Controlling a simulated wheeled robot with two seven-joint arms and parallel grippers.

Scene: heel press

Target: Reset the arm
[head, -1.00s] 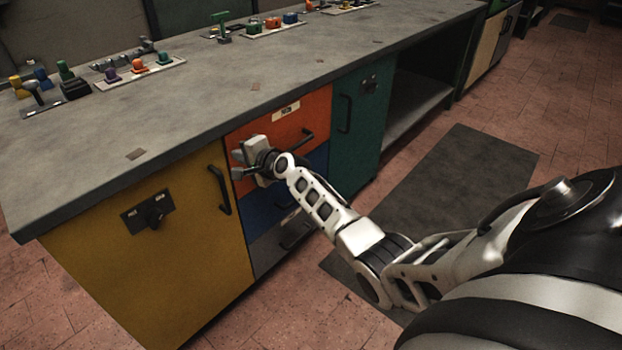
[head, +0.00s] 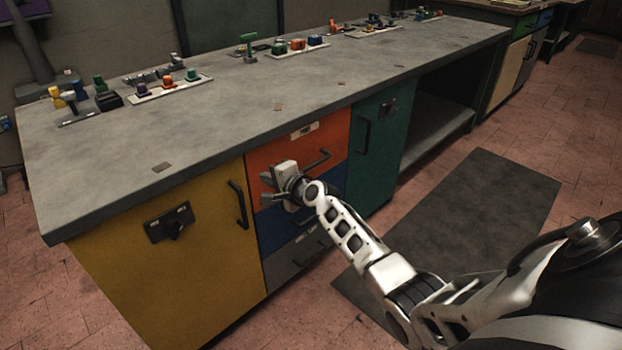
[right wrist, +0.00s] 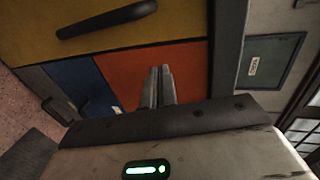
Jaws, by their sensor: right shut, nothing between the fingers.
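My right gripper (head: 268,189) is shut and empty in the head view. It is in front of the workbench, by the orange drawer (head: 290,150) and the yellow cabinet door (head: 150,265). In the right wrist view its shut fingers (right wrist: 159,75) point toward the orange drawer front (right wrist: 150,65); I cannot tell whether they touch it. My right arm (head: 350,235) reaches in from the lower right. My left gripper is not in view.
The grey bench top (head: 230,110) carries several coloured knobs and switches along its back. The yellow door has a black handle (head: 238,204) and a latch (head: 170,223). A teal door (head: 375,150) is right of the drawers. A dark mat (head: 480,210) lies on the tiled floor.

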